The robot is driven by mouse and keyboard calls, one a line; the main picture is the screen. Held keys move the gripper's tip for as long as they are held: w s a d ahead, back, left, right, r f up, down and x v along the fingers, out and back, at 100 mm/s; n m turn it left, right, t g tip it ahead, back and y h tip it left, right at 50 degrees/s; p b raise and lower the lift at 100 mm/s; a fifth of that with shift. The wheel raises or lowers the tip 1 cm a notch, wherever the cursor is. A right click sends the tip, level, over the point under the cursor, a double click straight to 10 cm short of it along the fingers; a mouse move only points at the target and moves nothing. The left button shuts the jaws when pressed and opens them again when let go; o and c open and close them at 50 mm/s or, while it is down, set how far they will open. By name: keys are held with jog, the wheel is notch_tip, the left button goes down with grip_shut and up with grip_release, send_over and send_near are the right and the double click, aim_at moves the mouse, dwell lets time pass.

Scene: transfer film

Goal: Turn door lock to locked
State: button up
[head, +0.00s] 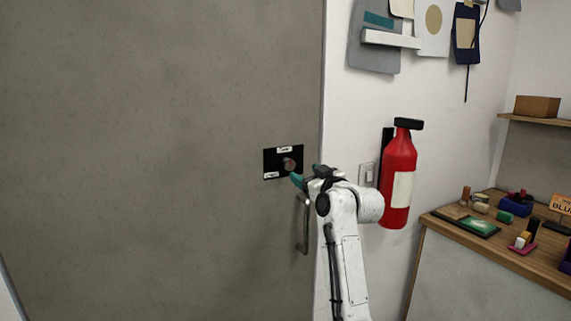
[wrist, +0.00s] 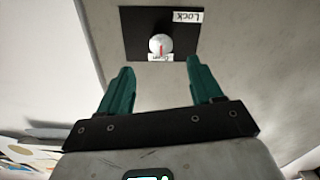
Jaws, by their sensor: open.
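The door lock is a round knob (head: 289,164) on a black plate (head: 270,160) on the grey door (head: 150,150). In the wrist view the pale knob (wrist: 161,45) carries a red mark, which points at the label "Open" (wrist: 161,58). The label "Lock" (wrist: 187,16) is at the opposite edge of the plate. My gripper (head: 306,175) is just right of the plate in the head view. In the wrist view its teal fingers (wrist: 158,79) are spread apart, empty, and short of the knob, which lies beyond and between their tips.
A metal door handle (head: 303,225) is below the plate, close to my arm. A red fire extinguisher (head: 398,180) and a light switch (head: 367,174) are on the wall to the right. A wooden counter (head: 480,235) with small objects stands farther right.

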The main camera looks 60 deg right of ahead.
aim_at(290, 166)
jog(key=p+x, duration=0.2)
jog(key=x, duration=0.8)
jog(key=shift+w+f, duration=0.1)
jog(key=shift+w, duration=0.15)
jog(key=c, duration=1)
jog(key=shift+c, duration=0.2)
